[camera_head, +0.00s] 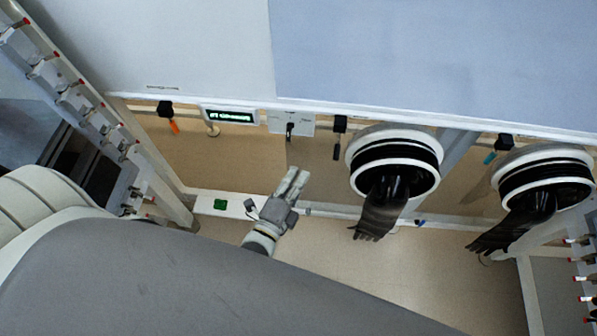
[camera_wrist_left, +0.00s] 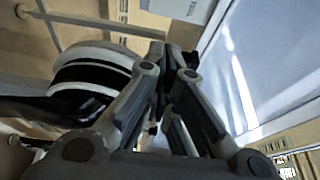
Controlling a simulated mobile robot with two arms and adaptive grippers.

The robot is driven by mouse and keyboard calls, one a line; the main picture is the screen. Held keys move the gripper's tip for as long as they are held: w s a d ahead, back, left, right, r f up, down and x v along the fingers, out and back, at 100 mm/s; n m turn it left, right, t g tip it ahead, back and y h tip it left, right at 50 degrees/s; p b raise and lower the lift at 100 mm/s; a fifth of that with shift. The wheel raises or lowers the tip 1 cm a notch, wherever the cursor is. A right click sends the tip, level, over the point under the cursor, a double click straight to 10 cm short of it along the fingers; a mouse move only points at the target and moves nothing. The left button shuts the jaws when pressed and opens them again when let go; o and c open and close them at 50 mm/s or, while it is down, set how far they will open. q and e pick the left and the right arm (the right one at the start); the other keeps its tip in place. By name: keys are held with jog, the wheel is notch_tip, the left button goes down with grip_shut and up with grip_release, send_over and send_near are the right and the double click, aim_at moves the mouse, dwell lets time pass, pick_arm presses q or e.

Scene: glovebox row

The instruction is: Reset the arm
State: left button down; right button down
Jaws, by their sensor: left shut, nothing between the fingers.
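My left gripper (camera_head: 297,178) shows in the middle of the head view, in front of the glovebox row and below its panel edge. Its fingers point up toward the panel and are together, with nothing between them. In the left wrist view the fingers (camera_wrist_left: 168,52) converge at the top. The gripper is apart from the glove ports in the head view. My right gripper does not show in either view.
Two round glove ports, the nearer (camera_head: 396,160) and the farther (camera_head: 543,180), have black gloves hanging out. A small display (camera_head: 229,116), a switch plate (camera_head: 291,123) and hanging tools line the panel edge. A green item (camera_head: 220,204) sits on the white rail left of the gripper.

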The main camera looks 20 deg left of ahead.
pick_arm(q)
jog(key=s+f+n+g, duration=0.4)
jog(key=s+f, duration=0.1)
jog(key=f, duration=0.7)
jog(key=s+f+n+g, duration=0.3)
jog(key=s+f+g, duration=0.15)
jog(key=f, duration=0.75)
jog(key=s+a+f+n+g, duration=0.2)
jog(key=s+f+n, duration=0.1)
jog(key=s, duration=0.5)
jog(key=s+a+f+n+g, duration=0.2)
jog(key=s+f+n+g, duration=0.1)
jog(key=s+f, duration=0.3)
jog(key=s+a+f+n+g+y, duration=0.1)
jog(key=s+a+f+n+g, duration=0.2)
jog(key=s, duration=0.7)
notch_tip(320, 180, down, 2)
jog(key=shift+s+f, duration=0.15)
jog(key=shift+s, duration=0.15)
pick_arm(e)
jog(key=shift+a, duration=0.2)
pick_arm(q)
jog(key=shift+a+g, duration=0.1)
jog(key=shift+g, duration=0.15)
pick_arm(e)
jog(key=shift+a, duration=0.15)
